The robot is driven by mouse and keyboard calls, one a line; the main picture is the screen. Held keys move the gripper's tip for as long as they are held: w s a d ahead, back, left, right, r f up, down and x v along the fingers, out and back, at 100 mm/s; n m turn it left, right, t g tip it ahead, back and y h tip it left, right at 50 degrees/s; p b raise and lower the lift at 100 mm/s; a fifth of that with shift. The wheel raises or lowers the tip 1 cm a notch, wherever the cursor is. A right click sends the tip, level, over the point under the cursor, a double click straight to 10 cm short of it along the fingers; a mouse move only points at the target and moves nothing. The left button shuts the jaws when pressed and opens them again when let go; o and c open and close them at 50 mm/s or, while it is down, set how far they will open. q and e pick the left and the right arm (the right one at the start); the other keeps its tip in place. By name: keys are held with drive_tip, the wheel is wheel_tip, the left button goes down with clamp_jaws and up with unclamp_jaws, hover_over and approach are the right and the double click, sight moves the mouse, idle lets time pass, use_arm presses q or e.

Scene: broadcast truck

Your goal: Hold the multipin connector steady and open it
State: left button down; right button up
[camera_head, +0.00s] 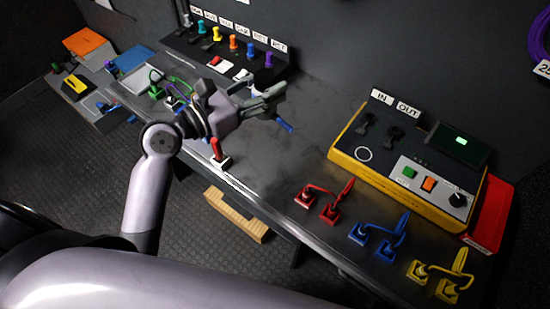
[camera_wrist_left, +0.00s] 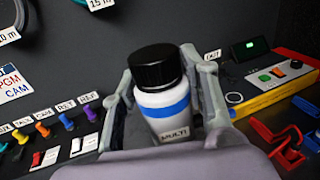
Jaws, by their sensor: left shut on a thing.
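The multipin connector (camera_wrist_left: 163,95) fills the middle of the left wrist view. It is a white cylinder with a blue band, a "MULTI" label and a ribbed black cap (camera_wrist_left: 157,66) on top. The cap is on the body. My left gripper (camera_head: 262,101) is over the dark bench in the head view, and its fingers close on both sides of the connector body below the cap. The connector is hard to make out in the head view. My right gripper is not in view.
A yellow-edged IN/OUT panel (camera_head: 410,160) stands at right on the bench. Red (camera_head: 325,201), blue (camera_head: 380,238) and yellow (camera_head: 440,275) cable plugs line the front edge. A rack of coloured plugs (camera_head: 225,47) is at the back. Bare bench (camera_head: 310,130) lies between.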

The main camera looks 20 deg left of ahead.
use_arm(q)
drive_tip(key=shift+w+f+n+t+y+b, duration=0.1)
drive_tip(key=shift+w+n+t+y+b, duration=0.35)
drive_tip(key=shift+w+n+y, duration=0.2)
drive_tip(key=shift+w+d+f+t, duration=0.1)
drive_tip(key=shift+w+d+t, duration=0.05)
drive_tip(key=shift+w+t, duration=0.1)
drive_tip(key=shift+w+d+f+b, duration=0.1)
drive_tip(key=shift+f+b, duration=1.95)
drive_tip(key=shift+f, duration=2.9)
drive_tip(key=shift+w+f+b, duration=0.1)
drive_tip(key=shift+f+b, duration=1.9)
drive_tip(key=shift+f, duration=2.95)
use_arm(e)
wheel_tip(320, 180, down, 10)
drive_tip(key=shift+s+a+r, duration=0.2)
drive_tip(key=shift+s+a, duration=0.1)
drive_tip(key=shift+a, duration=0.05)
use_arm(q)
drive_tip(key=shift+f, duration=0.1)
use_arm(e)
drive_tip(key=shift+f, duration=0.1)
use_arm(q)
drive_tip(key=c, duration=1.4)
unclamp_jaws()
drive_tip(key=shift+f, duration=0.1)
drive_tip(key=o, duration=0.5)
drive_tip(key=shift+c, duration=0.2)
